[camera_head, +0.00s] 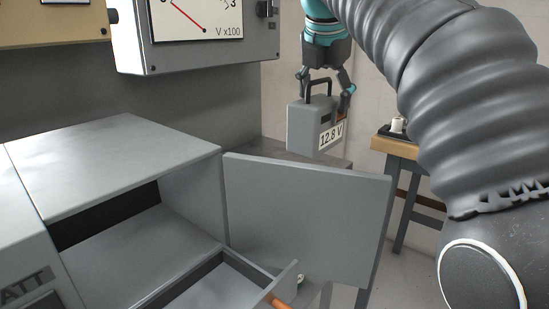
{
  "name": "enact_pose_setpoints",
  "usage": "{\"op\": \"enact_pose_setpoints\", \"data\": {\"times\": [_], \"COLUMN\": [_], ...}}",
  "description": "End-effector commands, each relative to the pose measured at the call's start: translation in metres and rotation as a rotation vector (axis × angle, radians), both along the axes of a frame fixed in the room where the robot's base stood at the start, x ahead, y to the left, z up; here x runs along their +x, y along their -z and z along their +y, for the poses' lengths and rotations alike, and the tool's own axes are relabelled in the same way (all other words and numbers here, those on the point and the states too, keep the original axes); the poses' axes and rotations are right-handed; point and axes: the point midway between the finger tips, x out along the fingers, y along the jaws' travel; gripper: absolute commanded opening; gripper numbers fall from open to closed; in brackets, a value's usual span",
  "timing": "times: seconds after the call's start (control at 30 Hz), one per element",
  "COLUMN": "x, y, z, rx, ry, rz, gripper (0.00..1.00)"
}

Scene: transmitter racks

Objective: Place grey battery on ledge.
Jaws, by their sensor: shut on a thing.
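The grey battery (303,128) is a box with a dark carry handle on top and a white "12.8 V" label on its front. My gripper (325,86) points down from above and is shut on the battery at its handle. The battery hangs roughly upright, in front of or above a narrow grey ledge (272,152) at the rack's side. A gap or contact between battery and ledge cannot be told from this view. An open grey door (308,215) hides part of the ledge.
An open cabinet (125,165) and a pulled-out drawer (225,288) with an orange handle (281,304) are at lower left. A meter box (195,45) hangs at upper left. A wooden table (397,147) with a white item stands at right.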

Motion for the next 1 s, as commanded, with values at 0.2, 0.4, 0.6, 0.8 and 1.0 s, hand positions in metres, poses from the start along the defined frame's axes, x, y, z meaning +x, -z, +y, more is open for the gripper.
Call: {"op": "enact_pose_setpoints", "data": {"times": [0.2,0.4,0.6,0.8,1.0], "x": [0.016,0.030,0.040,0.042,0.042], "y": [0.023,0.042,0.054,0.063,0.089], "z": [0.036,0.066,0.085,0.090,0.089], "rx": [0.000,0.001,0.001,0.001,0.001], "ry": [-0.006,-0.004,-0.002,0.000,-0.001], "rz": [-0.001,-0.002,-0.003,-0.002,-0.002], "gripper": [0.07,0.07,0.07,0.07,0.07]}}
